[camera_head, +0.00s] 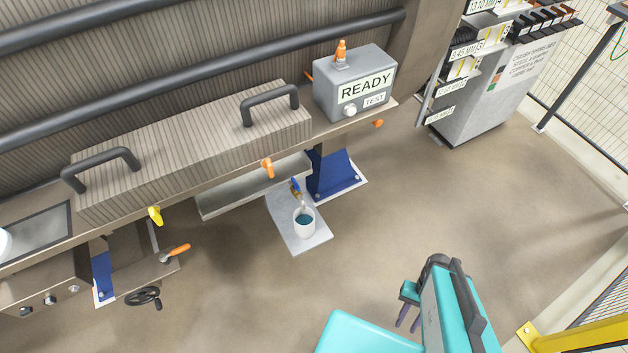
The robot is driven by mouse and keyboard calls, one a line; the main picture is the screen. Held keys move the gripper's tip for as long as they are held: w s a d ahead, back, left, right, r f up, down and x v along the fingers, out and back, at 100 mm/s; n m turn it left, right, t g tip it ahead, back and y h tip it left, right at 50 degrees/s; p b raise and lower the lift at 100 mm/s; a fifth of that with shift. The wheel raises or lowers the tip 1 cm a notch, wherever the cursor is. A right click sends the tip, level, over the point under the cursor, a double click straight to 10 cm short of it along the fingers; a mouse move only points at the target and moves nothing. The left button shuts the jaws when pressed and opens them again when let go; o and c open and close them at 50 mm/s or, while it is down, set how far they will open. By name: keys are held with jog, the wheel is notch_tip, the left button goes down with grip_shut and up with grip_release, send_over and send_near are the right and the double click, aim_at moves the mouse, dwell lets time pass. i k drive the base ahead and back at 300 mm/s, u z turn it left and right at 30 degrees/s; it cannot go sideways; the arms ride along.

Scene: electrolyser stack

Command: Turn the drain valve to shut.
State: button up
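A small valve with a blue handle (296,187) sits under the bench edge, just above a white cup (304,224) holding dark teal liquid. It looks like the drain valve, but no label on it can be read. The handle's exact angle is too small to tell. My gripper (408,318) is at the lower right over the floor, well away from the valve. Its two dark fingers point down with a gap between them, and nothing shows between them.
The cup stands on a pale plate (314,243). Nearby are an orange handle (267,168), a yellow handle (155,215), an orange lever (178,250) and a black handwheel (144,297). A grey READY box (355,88) stands on the bench. The floor right of the plate is clear.

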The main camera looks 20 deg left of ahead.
aim_at(296, 186)
jog(key=u, duration=0.4)
jog(key=k, duration=0.15)
jog(key=z, duration=2.1)
jog(key=k, duration=1.05)
jog(key=u, duration=2)
